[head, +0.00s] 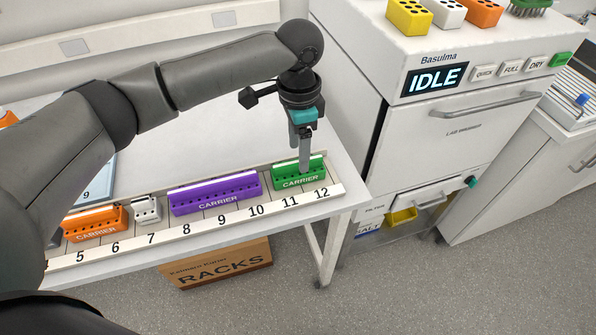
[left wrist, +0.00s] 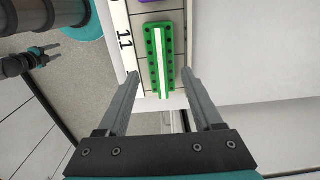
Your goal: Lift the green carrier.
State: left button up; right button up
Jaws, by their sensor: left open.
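The green carrier (head: 288,176) sits upright on the numbered rail (head: 215,221) by slots 11 and 12, at the right end of the table. My left gripper (head: 305,165) points down at the carrier's right part in the head view. In the left wrist view the green carrier (left wrist: 153,62) lies beyond the fingertips, its near end close to the gap between them. The left gripper (left wrist: 164,82) is open, with nothing between its fingers. I cannot tell whether the fingers touch the carrier. My right gripper is not clearly seen in the head view.
A purple carrier (head: 200,199) stands left of the green one, by slots 8 to 10. A small white rack (head: 146,211) and an orange carrier (head: 96,231) stand further left. The washer (head: 440,120) rises right of the table. A cardboard box (head: 220,265) sits below.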

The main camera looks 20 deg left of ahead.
aim_at(297, 161)
pick_arm(q)
notch_tip(297, 161, down, 5)
jog(key=shift+a+f+b, duration=0.15)
jog(key=shift+b, duration=0.35)
grip_shut()
